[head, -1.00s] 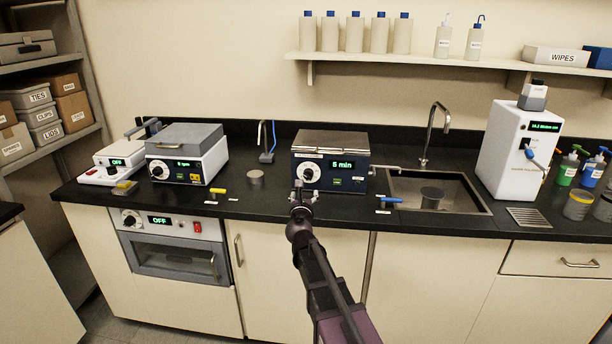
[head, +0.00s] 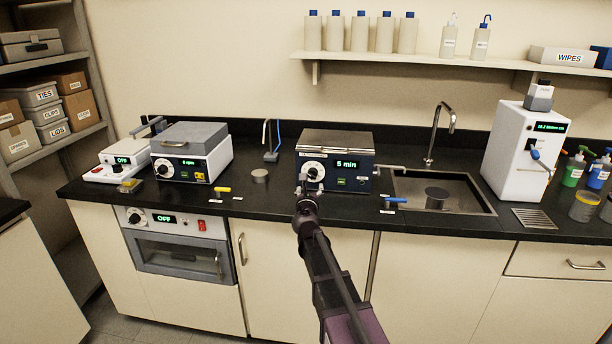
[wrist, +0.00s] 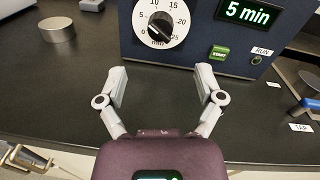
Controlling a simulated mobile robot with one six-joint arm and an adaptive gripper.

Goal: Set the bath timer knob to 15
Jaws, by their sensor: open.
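The bath is a dark blue box (head: 362,183) on the black counter, with a lit display (head: 346,164) reading "5 min". My gripper (head: 307,190) is just in front of the bath. In the wrist view its fingers (wrist: 161,80) are spread apart and empty, below the knob in the picture and not touching it.
A green START button (wrist: 219,53) and a RUN lamp (wrist: 257,60) sit right of the dial. A round metal piece (head: 260,175) stands on the counter to the left.

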